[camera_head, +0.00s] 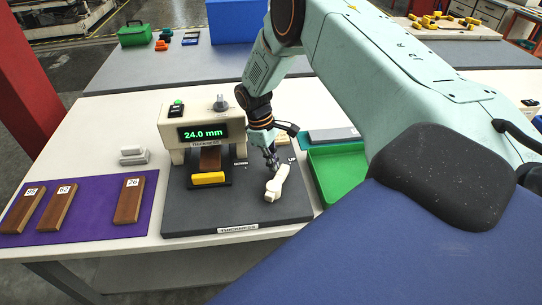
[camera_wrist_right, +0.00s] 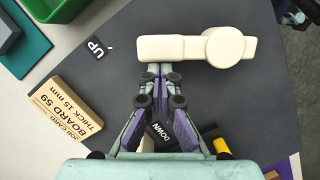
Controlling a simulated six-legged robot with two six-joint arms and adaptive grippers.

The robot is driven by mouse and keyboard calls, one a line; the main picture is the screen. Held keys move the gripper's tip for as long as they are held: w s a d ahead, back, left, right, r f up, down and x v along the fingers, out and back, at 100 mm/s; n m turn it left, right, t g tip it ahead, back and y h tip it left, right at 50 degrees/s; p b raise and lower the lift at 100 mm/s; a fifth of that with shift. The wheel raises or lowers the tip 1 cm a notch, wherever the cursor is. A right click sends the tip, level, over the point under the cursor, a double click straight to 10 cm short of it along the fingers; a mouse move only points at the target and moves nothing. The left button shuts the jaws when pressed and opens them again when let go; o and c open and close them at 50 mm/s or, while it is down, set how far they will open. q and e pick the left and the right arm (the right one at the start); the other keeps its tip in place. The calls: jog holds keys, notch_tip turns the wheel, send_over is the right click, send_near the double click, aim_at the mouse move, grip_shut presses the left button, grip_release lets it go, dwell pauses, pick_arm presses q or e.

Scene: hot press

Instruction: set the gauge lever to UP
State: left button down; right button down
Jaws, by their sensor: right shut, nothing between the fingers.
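The gauge (camera_head: 202,126) is a beige housing with a green "24.0 mm" display, standing on a dark grey base plate (camera_head: 215,212). The cream gauge lever (camera_head: 277,183) lies on the plate's right part. In the right wrist view the lever (camera_wrist_right: 180,48) extends left from its round hub, with its free end towards the UP label (camera_wrist_right: 95,47). The DOWN label (camera_wrist_right: 161,133) is partly hidden behind my fingers. My right gripper (camera_wrist_right: 157,72) is shut and empty, its tips right beside the lever's long side; I cannot tell whether they touch. My left gripper is not in view.
A wooden job card block (camera_wrist_right: 66,108) reads "BOARD 59, THICK 15 mm". A yellow bar (camera_head: 208,180) lies before the gauge. Numbered boards (camera_head: 129,201) rest on a purple mat (camera_head: 92,204) at left. A green tray (camera_head: 340,172) stands just right of the plate.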

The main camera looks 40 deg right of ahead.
jog(key=shift+r, duration=0.1)
dwell(0.4)
jog(key=v, duration=1.2)
dwell(0.3)
